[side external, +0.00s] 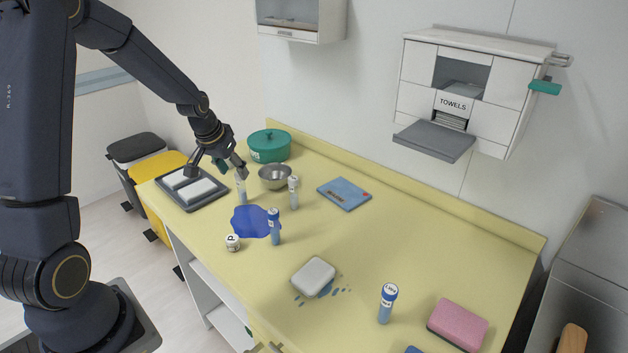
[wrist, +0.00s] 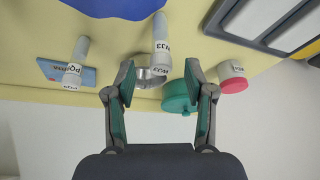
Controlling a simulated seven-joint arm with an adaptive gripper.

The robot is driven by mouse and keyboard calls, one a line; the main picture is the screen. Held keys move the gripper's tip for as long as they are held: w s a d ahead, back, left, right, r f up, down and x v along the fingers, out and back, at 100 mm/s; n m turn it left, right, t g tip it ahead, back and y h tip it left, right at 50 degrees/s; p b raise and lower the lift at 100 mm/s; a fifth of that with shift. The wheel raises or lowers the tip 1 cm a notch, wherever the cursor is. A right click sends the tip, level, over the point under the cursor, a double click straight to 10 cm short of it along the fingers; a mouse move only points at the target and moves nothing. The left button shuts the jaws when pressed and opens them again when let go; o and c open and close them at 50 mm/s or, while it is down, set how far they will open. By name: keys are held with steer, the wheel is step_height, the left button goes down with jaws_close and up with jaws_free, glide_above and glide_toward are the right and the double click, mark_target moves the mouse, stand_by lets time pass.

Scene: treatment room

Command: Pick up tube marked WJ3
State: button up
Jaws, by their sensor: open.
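A slim tube (wrist: 161,35) with a pale cap and a blue-grey body shows in the wrist view, ahead of and between my fingers. Its label is upside down and seems to read WJ3, though it is small. It appears to be the tube (side external: 241,191) standing upright just below my gripper in the side view. My gripper (side external: 238,171) is open and empty; its green-padded fingers (wrist: 160,95) are apart in the wrist view. A second pale tube (side external: 293,193) stands to the right, also in the wrist view (wrist: 76,60), with a different label.
A metal bowl (side external: 275,177), green pot (side external: 269,146), tray (side external: 192,188), white jar (side external: 233,243) and blue spill (side external: 250,221) surround the area. A pink-and-white jar (wrist: 232,80) shows in the wrist view.

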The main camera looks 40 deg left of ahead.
mark_target(243, 186)
steer(key=x, duration=0.8)
steer(key=shift+w+a+f, duration=0.1)
steer(key=shift+w+f, duration=0.05)
steer(key=c, duration=1)
